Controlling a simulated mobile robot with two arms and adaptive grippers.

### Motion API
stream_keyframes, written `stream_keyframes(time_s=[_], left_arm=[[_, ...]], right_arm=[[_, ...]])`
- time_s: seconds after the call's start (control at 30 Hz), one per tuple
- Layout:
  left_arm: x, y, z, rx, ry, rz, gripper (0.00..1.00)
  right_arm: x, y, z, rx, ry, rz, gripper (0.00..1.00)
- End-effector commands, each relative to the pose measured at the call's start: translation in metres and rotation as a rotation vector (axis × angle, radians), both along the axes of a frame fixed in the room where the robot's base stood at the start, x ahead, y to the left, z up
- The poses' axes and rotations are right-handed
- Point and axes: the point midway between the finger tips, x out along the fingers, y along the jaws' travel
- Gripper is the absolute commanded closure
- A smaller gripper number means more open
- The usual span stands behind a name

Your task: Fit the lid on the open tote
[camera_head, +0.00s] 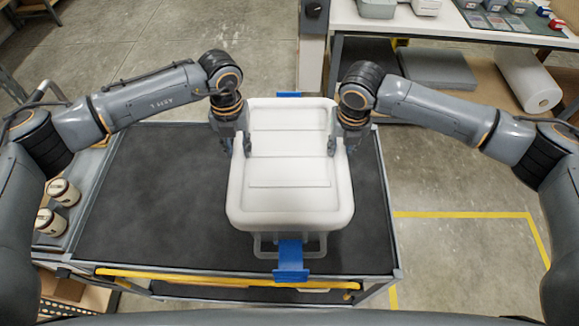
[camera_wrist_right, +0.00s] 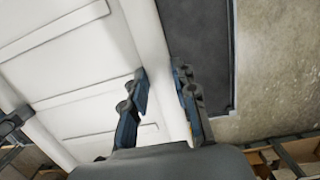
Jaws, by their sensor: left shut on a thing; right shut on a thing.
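The white lid (camera_head: 290,205) lies level over the open tote (camera_head: 263,245) in the head view and hides most of it. Only the tote's near end shows, with a blue latch (camera_head: 291,262); another blue latch (camera_head: 289,95) shows at the far end. I cannot tell whether the lid touches the tote's rim. My left gripper (camera_head: 246,146) is shut on the lid's left edge. My right gripper (camera_head: 333,146) is shut on its right edge. In the right wrist view, the lid (camera_wrist_right: 75,75) has its edge between my right gripper's fingers (camera_wrist_right: 165,100).
The tote stands on a dark-topped cart (camera_head: 150,195), with clear room to the left. Two cream jars (camera_head: 60,192) stand at the cart's left. A workbench (camera_head: 460,25) with boxes is at the back right. A white roll (camera_head: 527,80) lies below it.

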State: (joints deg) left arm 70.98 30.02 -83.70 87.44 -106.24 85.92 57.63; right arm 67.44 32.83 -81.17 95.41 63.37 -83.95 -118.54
Motion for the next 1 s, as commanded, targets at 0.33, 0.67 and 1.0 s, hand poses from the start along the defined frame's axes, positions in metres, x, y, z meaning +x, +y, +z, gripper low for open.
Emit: stream_keyframes(time_s=[0.33, 0.67, 1.0], left_arm=[[0.000, 0.002, -0.025, 0.005, 0.000, 0.003, 1.00], [0.000, 0.001, -0.020, 0.002, 0.000, 0.001, 0.50], [0.001, 0.001, 0.012, 0.001, -0.004, 0.001, 0.50]], right_arm=[[0.001, -0.003, -0.025, -0.005, 0.000, -0.004, 1.00], [0.000, -0.001, -0.021, -0.002, 0.001, -0.001, 0.49], [0.000, 0.000, -0.020, -0.001, 0.000, 0.000, 0.49]])
